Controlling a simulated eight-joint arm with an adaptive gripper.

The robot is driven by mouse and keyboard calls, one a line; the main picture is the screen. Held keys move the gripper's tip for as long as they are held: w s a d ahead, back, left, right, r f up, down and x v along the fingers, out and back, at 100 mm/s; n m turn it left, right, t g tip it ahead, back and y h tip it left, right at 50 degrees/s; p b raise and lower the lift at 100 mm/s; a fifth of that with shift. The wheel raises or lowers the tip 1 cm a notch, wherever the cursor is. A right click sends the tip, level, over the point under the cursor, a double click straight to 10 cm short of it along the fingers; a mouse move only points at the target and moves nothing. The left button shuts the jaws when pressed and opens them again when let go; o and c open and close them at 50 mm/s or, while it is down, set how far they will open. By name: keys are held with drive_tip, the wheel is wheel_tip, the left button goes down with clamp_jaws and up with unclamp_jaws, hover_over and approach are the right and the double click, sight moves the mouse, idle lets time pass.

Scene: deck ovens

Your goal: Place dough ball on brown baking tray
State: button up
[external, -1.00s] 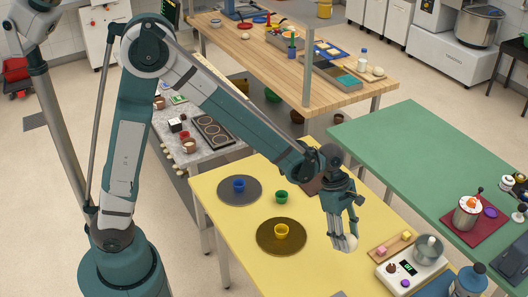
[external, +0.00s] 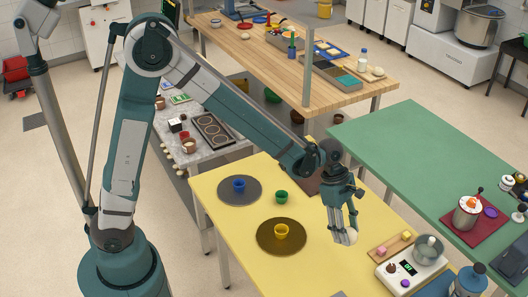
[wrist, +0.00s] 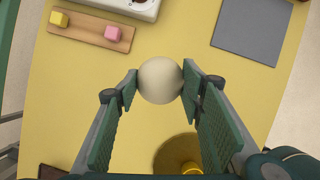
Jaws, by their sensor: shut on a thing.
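The pale round dough ball (wrist: 160,81) is between the two green fingertips of my gripper (wrist: 159,86) in the wrist view. My gripper (external: 343,236) is shut on it in the external view, with part of the ball (external: 351,238) showing at the fingertips. The gripper points down over the yellow table, to the right of the round brown baking tray (external: 262,240). That tray holds a yellow cup (external: 281,231). The tray (wrist: 162,152) also shows at the bottom of the wrist view, partly hidden by a finger.
A wooden board (external: 378,253) with a yellow and a pink cube lies right of my gripper, beside a white scale (external: 425,272). A green cup (external: 282,197) and a grey round tray (external: 226,192) with a blue cup stand farther left. A grey rectangle (wrist: 252,28) shows in the wrist view.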

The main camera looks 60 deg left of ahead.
drive_tip(key=w+a+n, duration=0.2)
drive_tip(key=w+a, duration=0.3)
drive_tip(key=a, duration=0.9)
drive_tip(key=w+a+n+t, duration=0.1)
drive_tip(key=w+a, duration=0.4)
drive_tip(key=a, duration=1)
drive_tip(key=w+a+n+y, duration=0.1)
drive_tip(key=w+a+n, duration=0.2)
drive_tip(key=a, duration=1.1)
drive_tip(key=w, duration=0.3)
drive_tip(key=shift+a+r+t, duration=0.35)
drive_tip(key=shift+t, duration=0.05)
drive_tip(key=shift+f, duration=0.1)
drive_tip(key=shift+f+b, duration=0.35)
drive_tip(key=shift+f, duration=2.7)
drive_tip(key=shift+f, duration=1.85)
drive_tip(key=shift+f+b, duration=0.2)
drive_tip(key=shift+b, duration=0.2)
